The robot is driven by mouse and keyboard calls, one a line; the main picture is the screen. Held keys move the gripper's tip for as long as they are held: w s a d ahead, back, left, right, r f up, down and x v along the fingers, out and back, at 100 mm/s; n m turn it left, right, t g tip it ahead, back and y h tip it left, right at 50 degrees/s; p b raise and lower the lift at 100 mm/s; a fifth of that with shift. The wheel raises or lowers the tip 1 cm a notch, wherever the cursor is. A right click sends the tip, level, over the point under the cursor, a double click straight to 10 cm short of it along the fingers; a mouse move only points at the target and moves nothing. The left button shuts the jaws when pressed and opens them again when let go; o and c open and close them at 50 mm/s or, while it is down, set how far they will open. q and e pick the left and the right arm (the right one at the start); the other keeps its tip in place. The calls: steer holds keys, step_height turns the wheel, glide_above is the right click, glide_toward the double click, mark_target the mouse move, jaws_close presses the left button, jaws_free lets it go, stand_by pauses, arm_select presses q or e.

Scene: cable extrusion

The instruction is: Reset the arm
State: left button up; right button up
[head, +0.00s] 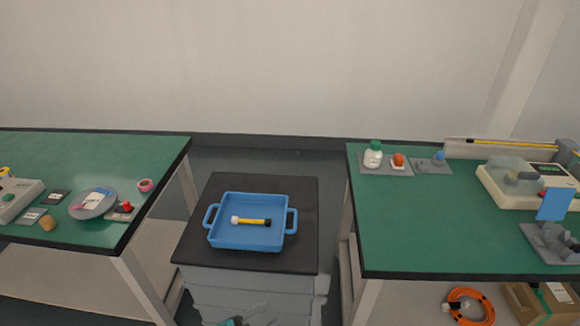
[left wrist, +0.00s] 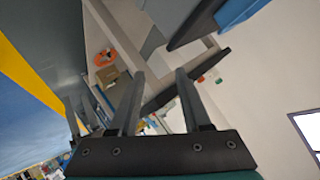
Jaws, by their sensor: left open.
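My left gripper (left wrist: 160,76) shows in the left wrist view with its two dark fingers spread apart and nothing between them. In the head view only a small dark and teal part of it (head: 235,321) shows at the bottom edge, in front of the cart. A blue tray (head: 225,243) with two side handles sits on a black-topped cart (head: 300,190). A yellow and black cable piece with a white end (head: 250,221) lies in the tray, apart from my gripper.
Green tables stand left (head: 150,152) and right (head: 400,220) with gaps beside the cart. The left one holds a grey round plate (head: 92,208) and small parts. The right one holds a white bottle (head: 373,156) and a scale-like device (head: 500,190). An orange cable coil (head: 470,306) lies below.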

arm_select(q)
steer(key=s+a+f+n+g+y, duration=0.2)
steer(key=s+a+f+n+y, duration=0.55)
steer(key=s+f, duration=0.6)
steer(key=s+a+f+n+g, duration=0.2)
steer(key=s+f+g, duration=0.1)
steer(key=s, duration=0.8)
steer(key=s+a+f+n+g, duration=0.3)
steer(key=s, duration=0.9)
steer(key=shift+s+y, duration=0.15)
steer(key=shift+y, duration=0.2)
arm_select(e)
steer(key=s+f+m+g, duration=0.1)
steer(key=s+f+m, duration=0.3)
steer(key=s, duration=0.9)
steer(key=s+a+f+m, duration=0.1)
steer(key=s+f+m, duration=0.3)
steer(key=s, duration=1)
steer(key=shift+s+a+f+g+h, duration=0.15)
steer(key=shift+s+f+g+h, duration=0.2)
steer(key=shift+f, duration=0.6)
steer(key=shift+w, duration=0.1)
